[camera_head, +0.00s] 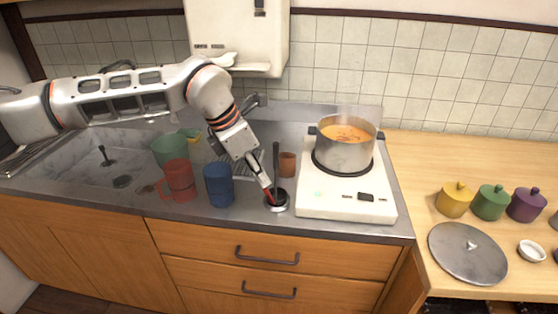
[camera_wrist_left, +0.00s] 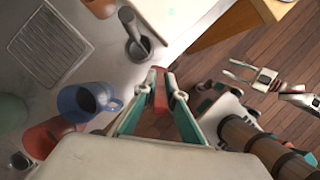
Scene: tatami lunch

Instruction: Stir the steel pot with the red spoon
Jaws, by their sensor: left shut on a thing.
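The steel pot (camera_head: 345,154) stands on the white cooktop (camera_head: 345,208), with orange soup inside and faint steam above. My left gripper (camera_head: 266,186) reaches down left of the cooktop, shut on the red spoon (camera_head: 268,195). The red spoon also shows between the fingertips in the left wrist view (camera_wrist_left: 160,92). It is right by a small utensil holder (camera_head: 277,205); I cannot tell whether its lower end is still inside. My right gripper (camera_wrist_left: 237,70) appears at the right of the left wrist view, over the floor, with its fingers apart and empty.
A dark-handled utensil (camera_head: 276,160) stands in the holder. A brown cup (camera_head: 287,164), blue mug (camera_head: 219,186), red mug (camera_head: 179,181) and green container (camera_head: 169,150) are close by. The lid (camera_head: 467,254) and several colored jars sit on the wooden counter at right.

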